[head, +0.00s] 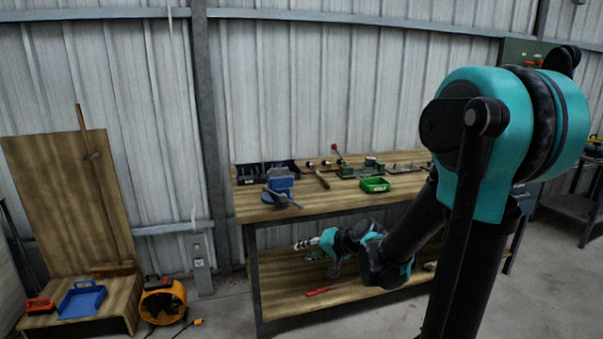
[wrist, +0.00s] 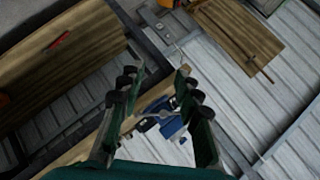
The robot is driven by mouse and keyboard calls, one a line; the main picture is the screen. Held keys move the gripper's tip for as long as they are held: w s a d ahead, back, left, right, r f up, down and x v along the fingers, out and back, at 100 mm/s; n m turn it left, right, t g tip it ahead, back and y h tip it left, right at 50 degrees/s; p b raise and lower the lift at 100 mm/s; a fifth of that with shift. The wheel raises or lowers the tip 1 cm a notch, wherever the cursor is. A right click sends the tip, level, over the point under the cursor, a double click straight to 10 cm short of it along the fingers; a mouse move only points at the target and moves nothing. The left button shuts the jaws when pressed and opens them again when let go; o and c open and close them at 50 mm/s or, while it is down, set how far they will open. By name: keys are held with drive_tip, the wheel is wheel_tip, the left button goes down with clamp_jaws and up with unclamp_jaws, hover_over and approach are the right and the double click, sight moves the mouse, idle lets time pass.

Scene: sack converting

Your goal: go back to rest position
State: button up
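My gripper (head: 308,243) shows in the head view at the end of my teal and black arm. It appears in front of the workbench (head: 330,208), between the level of its top and its lower shelf in the picture. In the wrist view my gripper (wrist: 160,72) has its two dark fingers spread apart. Nothing is held between them. The blue vise (wrist: 172,122) shows beyond the gap, apart from the fingers.
On the bench top are the blue vise (head: 280,186), a green bin (head: 375,185) and a hammer (head: 318,175). A red tool (head: 320,291) lies on the lower shelf (head: 285,300). At left stand an orange fan (head: 162,303) and a blue tray (head: 82,299). Floor in front looks clear.

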drive_tip(key=s+d+f+n+g+h, duration=0.1)
drive_tip(key=s+d+f+h, duration=0.3)
drive_tip(key=s+d, duration=0.4)
drive_tip(key=s+d+f+n+g+h, duration=0.1)
drive_tip(key=s+d+f+h, duration=0.3)
drive_tip(key=s+d, duration=0.5)
drive_tip(key=shift+s+f+n+g, duration=0.2)
drive_tip(key=shift+s+n+g, duration=0.1)
drive_tip(key=shift+s+g, duration=0.45)
drive_tip(key=shift+d, duration=0.1)
